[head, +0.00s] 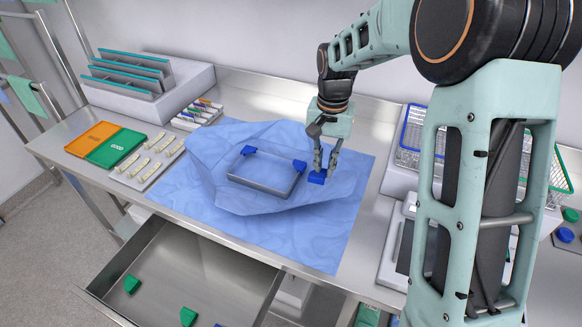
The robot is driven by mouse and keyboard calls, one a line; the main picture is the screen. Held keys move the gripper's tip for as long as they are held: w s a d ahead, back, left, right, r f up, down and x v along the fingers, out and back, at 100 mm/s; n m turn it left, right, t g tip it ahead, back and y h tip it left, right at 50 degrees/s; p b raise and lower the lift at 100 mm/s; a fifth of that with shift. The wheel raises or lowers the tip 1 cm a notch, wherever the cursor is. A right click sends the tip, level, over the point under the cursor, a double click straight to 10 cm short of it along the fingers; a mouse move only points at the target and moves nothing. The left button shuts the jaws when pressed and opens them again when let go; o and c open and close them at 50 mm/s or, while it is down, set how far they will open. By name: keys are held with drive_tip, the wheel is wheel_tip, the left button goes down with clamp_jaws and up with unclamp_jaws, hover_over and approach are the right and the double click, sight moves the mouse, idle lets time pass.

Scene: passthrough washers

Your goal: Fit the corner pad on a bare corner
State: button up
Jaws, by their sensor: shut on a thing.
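My gripper (323,168) is shut on a blue corner pad (317,178), to the right of a shallow metal tray (256,185). The tray lies on a crumpled blue wrap (335,225). Blue pads sit on the tray's far left corner (248,150) and far right corner (300,165). Its near left and near right corners look bare. The held pad appears apart from the tray, near its right side; I cannot tell its exact height above the wrap.
An open drawer (215,280) below the counter's front holds green pads (132,285). Orange (92,136) and green (115,147) boards and a holder with pale pieces (150,160) stand left. Wire baskets (425,135) stand right, partly behind my arm.

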drive_tip(key=shift+m, duration=0.7)
drive_tip(key=a, duration=0.3)
drive_tip(key=w+a+f+b, duration=0.1)
drive_tip(key=a, duration=0.2)
drive_tip(key=w+a+f, duration=0.1)
drive_tip(key=a, duration=0.1)
drive_tip(key=shift+w+a+f+b, duration=0.15)
drive_tip(key=shift+a+b, duration=0.15)
drive_tip(key=shift+a, duration=0.1)
drive_tip(key=shift+f+b, duration=2.3)
drive_tip(key=shift+f, duration=1.05)
drive_tip(key=o, duration=0.8)
drive_tip(key=shift+o, duration=0.2)
drive_tip(key=shift+r, duration=0.1)
